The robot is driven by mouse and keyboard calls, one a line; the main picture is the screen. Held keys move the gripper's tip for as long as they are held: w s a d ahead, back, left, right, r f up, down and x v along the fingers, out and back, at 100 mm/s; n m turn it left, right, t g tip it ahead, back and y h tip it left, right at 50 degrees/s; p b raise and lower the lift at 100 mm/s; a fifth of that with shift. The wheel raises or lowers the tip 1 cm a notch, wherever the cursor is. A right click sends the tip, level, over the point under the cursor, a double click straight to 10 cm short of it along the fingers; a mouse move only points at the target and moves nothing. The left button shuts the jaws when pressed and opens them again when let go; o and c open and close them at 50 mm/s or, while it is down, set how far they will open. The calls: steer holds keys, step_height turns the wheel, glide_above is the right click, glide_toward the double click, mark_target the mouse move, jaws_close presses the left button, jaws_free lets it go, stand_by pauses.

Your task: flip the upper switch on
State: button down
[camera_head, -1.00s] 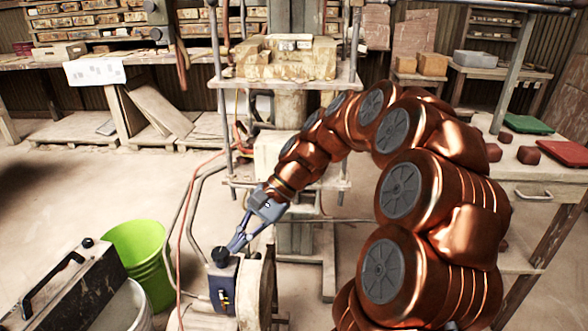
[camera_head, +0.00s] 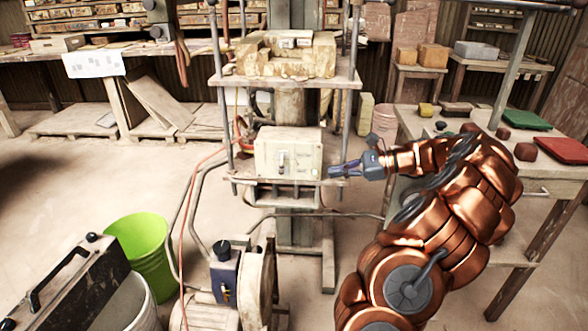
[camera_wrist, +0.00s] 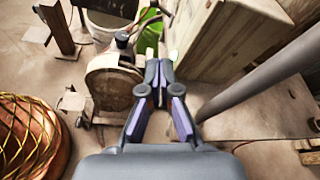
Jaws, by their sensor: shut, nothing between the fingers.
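A beige control box (camera_head: 272,148) is mounted on the press frame, with an upright lever switch (camera_head: 283,163) on its front face. Whether the switch is on or off I cannot tell for sure. Another switch sits lower, on the blue box (camera_head: 224,271) of the pump; its details are small. My gripper (camera_head: 333,171) is shut and empty, just right of the control box and apart from its switch. In the wrist view the shut fingers (camera_wrist: 159,68) point past the beige box (camera_wrist: 225,38), which stands to their right. The switch lever is not clear there.
The pump (camera_head: 258,285) stands on the floor below the box, beside a lime green bucket (camera_head: 140,250). Press posts (camera_head: 343,130) and hoses surround the control box. A table (camera_head: 405,120) with tiles and a green tray (camera_head: 525,119) is at right.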

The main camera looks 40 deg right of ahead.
mark_target(283, 171)
steer(key=b+x, duration=0.1)
steer(key=x, duration=0.9)
steer(key=shift+a+f, duration=0.1)
steer(key=shift+w+a+r, duration=0.15)
steer(key=shift+a+r, duration=0.45)
steer(key=shift+r, duration=0.4)
steer(key=shift+w+a+r, duration=0.2)
steer(key=shift+a+r, duration=0.3)
steer(key=shift+r, duration=0.15)
steer(key=shift+r+p, duration=0.25)
steer(key=shift+p, duration=0.35)
